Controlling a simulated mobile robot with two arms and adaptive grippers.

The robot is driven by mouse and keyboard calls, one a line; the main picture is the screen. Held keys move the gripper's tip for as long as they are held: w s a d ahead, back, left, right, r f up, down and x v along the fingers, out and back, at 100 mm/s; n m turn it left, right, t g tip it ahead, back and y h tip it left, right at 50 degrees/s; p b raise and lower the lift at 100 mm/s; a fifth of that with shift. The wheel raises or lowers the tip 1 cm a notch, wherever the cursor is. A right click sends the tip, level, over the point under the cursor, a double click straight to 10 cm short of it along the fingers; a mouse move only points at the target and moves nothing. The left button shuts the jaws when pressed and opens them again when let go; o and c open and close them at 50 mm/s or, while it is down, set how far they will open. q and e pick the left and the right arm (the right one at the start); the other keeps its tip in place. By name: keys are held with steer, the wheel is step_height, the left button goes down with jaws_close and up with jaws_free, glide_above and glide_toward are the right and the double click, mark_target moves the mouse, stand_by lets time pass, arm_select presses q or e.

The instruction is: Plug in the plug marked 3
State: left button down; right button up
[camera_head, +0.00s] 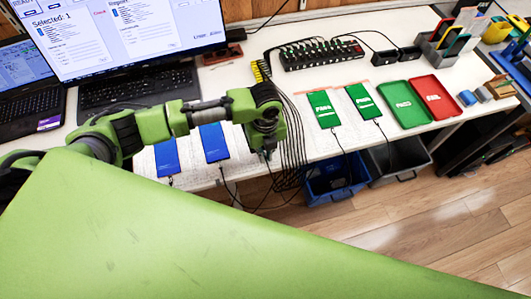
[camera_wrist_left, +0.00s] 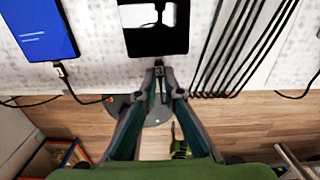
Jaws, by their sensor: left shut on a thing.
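My left gripper (camera_head: 264,153) is at the table's front edge, with its fingers pointing down. In the left wrist view its fingertips (camera_wrist_left: 159,78) are shut on a small dark cable plug (camera_wrist_left: 159,67). The plug's tip is at the near edge of a black-screened phone (camera_wrist_left: 145,43); I cannot tell whether it is inserted. No number is readable on the plug. In the head view my arm hides this phone. My right gripper is not in view.
Two blue-screened phones (camera_head: 213,142) lie to the left and two green-screened phones (camera_head: 322,109) to the right, with cables attached. A bundle of black cables (camera_head: 291,140) hangs over the edge just right of my gripper. Blue (camera_head: 330,187) and grey bins stand below.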

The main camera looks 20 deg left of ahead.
mark_target(267, 161)
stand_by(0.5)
arm_select(q)
steer(key=c, duration=2.1)
jaws_free()
steer(key=shift+s+d+r+p, duration=0.15)
steer(key=shift+s+r+p, duration=0.05)
steer(key=shift+r+p, duration=1.2)
steer(key=shift+s+d+r+p, duration=0.1)
steer(key=shift+s+r+p, duration=0.1)
steer(key=shift+r+p, duration=1.15)
steer(key=shift+f, duration=0.25)
